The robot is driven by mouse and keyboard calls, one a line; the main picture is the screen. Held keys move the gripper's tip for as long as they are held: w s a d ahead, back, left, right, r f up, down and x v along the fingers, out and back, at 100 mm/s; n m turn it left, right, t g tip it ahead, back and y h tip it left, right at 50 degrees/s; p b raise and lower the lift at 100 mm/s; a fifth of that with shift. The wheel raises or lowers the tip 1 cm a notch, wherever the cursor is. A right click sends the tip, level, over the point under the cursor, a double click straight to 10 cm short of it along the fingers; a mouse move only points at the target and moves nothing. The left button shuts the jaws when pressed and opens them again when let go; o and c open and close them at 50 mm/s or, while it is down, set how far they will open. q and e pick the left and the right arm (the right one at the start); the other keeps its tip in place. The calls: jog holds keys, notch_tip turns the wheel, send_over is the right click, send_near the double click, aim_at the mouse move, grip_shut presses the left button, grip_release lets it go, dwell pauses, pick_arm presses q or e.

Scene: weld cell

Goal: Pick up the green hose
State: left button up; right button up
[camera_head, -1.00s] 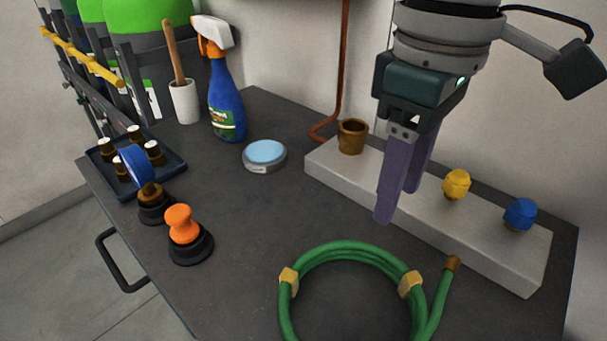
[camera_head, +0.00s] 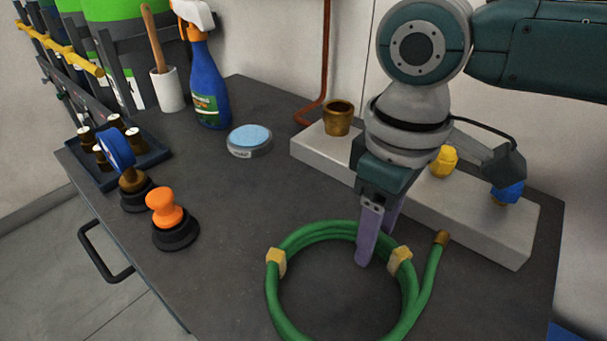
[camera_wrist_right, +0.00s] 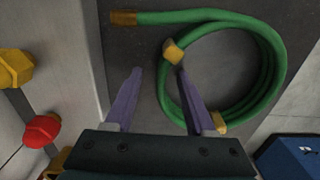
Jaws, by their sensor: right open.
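The green hose (camera_head: 331,229) lies coiled on the dark bench top, held by two tan clips, with a brass end at the right. It also shows in the right wrist view (camera_wrist_right: 268,42). My right gripper (camera_head: 376,238) is open and points down over the back right part of the coil, beside the right clip (camera_head: 400,259). In the right wrist view my purple fingers (camera_wrist_right: 158,88) are spread, one over the coil and one outside it over bare bench. Whether they touch the hose I cannot tell. My left gripper is not in view.
A pale block (camera_head: 470,225) with a brass cup (camera_head: 338,118), a yellow knob (camera_head: 444,161) and a blue knob (camera_head: 508,193) stands behind the hose. An orange-knobbed item (camera_head: 165,208), a round tin (camera_head: 249,142) and a spray bottle (camera_head: 206,85) stand left. Bench between is clear.

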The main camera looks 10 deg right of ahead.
grip_shut()
dwell(1.3)
